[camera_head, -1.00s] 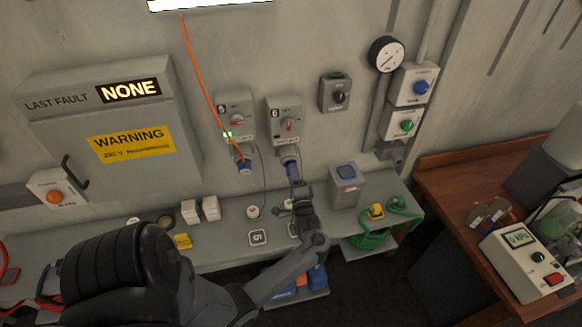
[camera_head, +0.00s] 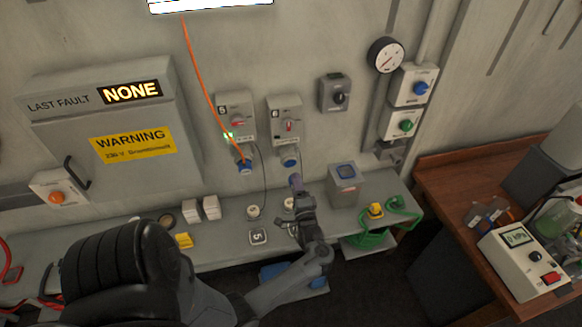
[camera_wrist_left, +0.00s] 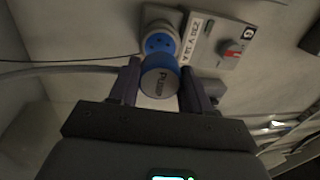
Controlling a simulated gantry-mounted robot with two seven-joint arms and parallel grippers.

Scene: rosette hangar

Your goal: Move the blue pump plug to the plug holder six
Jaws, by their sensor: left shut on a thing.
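My left gripper (camera_head: 297,187) is shut on the blue pump plug (camera_wrist_left: 159,83), which faces the wrist camera with its "PUMP" lettering between the two fingers. In the head view the plug is hard to tell from the gripper's tip. The plug is held apart from the blue socket six (camera_head: 289,158), which is empty; the socket also shows just beyond the plug in the wrist view (camera_wrist_left: 160,40). A pale round holder (camera_head: 289,203) on the shelf, likely plug holder six, is partly hidden by my gripper. My right gripper is not in view.
An orange cable runs to the plug in socket five (camera_head: 244,166). Its holder (camera_head: 253,211) stands beside the "5" label (camera_head: 258,236). A grey box (camera_head: 345,185) stands on the shelf (camera_head: 215,247) to the right. A green coiled cable (camera_head: 375,236) lies beyond.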

